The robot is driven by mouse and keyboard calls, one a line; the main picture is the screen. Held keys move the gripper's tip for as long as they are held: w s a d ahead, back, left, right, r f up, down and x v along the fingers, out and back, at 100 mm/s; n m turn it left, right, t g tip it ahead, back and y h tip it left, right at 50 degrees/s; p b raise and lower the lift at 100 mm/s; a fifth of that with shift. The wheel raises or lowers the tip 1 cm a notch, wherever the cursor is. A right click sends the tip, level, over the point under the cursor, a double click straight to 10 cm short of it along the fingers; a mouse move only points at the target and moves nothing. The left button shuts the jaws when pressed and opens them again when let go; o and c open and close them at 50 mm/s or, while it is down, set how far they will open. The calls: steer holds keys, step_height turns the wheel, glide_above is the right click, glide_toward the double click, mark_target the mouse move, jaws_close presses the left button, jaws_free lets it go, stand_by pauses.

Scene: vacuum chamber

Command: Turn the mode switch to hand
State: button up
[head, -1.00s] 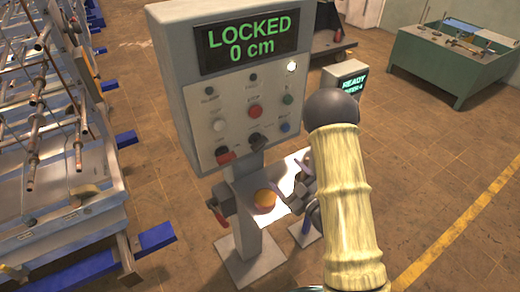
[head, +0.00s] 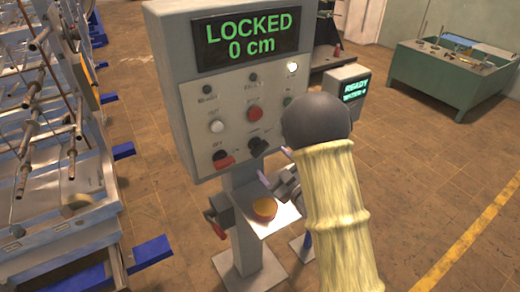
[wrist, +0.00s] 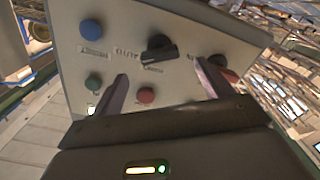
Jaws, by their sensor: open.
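The mode switch looks to be the black rotary knob (head: 258,147) at the lower right of the grey control panel (head: 180,110). Its small labels are hard to read. In the wrist view, which shows the panel upside down, the black knob (wrist: 158,50) lies beyond the fingertips, roughly centred between them. My gripper (head: 277,180) is open and empty, just below and in front of the knob in the head view. A gap appears to remain between fingers and knob. My forearm hides the panel's lower right corner in the head view.
A red-handled switch (head: 223,161) sits left of the knob, and a red button (head: 254,114) above it. A blue button (wrist: 91,29) shows in the wrist view. A yellow-orange button (head: 264,208) is on a shelf below. The panel screen (head: 249,38) reads LOCKED 0 cm.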

mark_target(262, 152)
steer(key=p+x, duration=0.2)
steer(key=x, duration=0.6)
steer(key=shift+w+a, duration=0.1)
steer(key=shift+a, duration=0.05)
steer(key=c, duration=1)
